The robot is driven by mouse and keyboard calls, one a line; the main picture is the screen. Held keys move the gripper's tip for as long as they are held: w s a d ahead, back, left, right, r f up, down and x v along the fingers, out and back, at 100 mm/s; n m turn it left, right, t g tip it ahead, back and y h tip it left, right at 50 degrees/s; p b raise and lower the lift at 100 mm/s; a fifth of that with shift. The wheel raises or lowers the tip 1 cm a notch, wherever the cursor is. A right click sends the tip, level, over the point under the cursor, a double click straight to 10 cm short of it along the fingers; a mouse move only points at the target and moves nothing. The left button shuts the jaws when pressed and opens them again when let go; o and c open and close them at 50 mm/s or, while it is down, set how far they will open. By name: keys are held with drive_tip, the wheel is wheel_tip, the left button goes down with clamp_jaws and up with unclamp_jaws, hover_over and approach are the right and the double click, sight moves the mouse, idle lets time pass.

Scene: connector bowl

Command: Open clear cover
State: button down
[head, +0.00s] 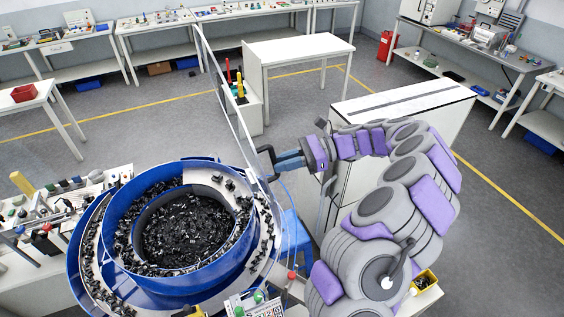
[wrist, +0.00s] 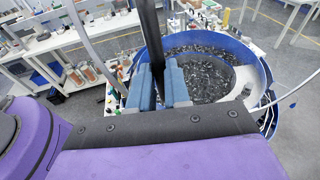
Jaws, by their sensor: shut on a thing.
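The clear cover (head: 227,92) is a see-through panel with a thin pale edge, seen nearly edge-on in the head view. It stands steeply raised beside the right rim of the blue connector bowl (head: 112,222). A black handle (head: 266,151) sits at its right side. My gripper (head: 277,162) is shut on this handle, to the right of the bowl. In the wrist view the handle is a dark bar (wrist: 149,40) between the blue fingers of my gripper (wrist: 158,86). The bowl (wrist: 268,62) lies behind them. The cover's clear surface is hard to make out.
The bowl holds many small black connectors (head: 185,228). A white cabinet (head: 400,105) stands close behind my arm. A white table (head: 298,50) and workbenches are farther back. Cluttered bench space (head: 40,225) lies left of the bowl. Grey floor is open beyond.

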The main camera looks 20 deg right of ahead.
drive_tip(key=c, duration=1.1)
unclamp_jaws()
drive_tip(key=shift+d, duration=0.15)
drive_tip(key=w+v, duration=0.1)
drive_tip(key=v, duration=0.6)
drive_tip(key=shift+s+d, duration=0.35)
drive_tip(key=shift+s, duration=0.1)
